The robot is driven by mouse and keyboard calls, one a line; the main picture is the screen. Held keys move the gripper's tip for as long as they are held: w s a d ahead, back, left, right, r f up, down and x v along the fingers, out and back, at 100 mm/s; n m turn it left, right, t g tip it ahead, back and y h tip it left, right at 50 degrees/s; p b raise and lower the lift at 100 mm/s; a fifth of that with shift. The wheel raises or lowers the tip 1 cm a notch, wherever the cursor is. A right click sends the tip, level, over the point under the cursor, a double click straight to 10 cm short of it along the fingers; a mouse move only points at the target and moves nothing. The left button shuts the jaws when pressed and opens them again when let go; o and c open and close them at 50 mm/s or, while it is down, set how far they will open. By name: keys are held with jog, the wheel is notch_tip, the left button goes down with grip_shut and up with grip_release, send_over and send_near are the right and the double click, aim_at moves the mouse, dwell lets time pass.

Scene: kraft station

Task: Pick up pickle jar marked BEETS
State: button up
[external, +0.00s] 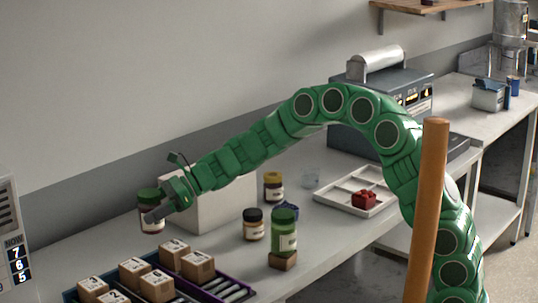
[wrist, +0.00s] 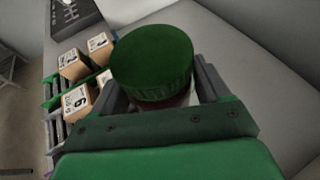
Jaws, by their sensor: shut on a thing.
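A jar with a green lid and dark red contents (external: 151,222) is held in my gripper (external: 160,213) at the left, in front of the wall. Its label is too small to read, so I cannot tell whether it says BEETS. In the wrist view the ridged green lid (wrist: 152,62) sits between the two grey fingers of my gripper (wrist: 160,90), which are shut on the jar. The lid hides most of the jar body there. Whether the jar's bottom clears the counter is hard to tell.
A white box (external: 222,208) stands right of my gripper. A green-lidded jar (external: 284,235) on a brown block and smaller jars (external: 254,226) (external: 273,187) stand beyond. Numbered cartons (external: 198,266) fill racks in front. A white tray (external: 325,196) holds a red object (external: 364,200).

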jog(key=shift+s+d+r, duration=0.4)
jog(key=shift+d, duration=0.4)
jog(key=shift+s+d+r, duration=0.35)
jog(key=shift+d+r, duration=0.05)
jog(key=shift+d, duration=0.45)
jog(key=shift+s+d+r, duration=0.4)
jog(key=shift+d, duration=0.4)
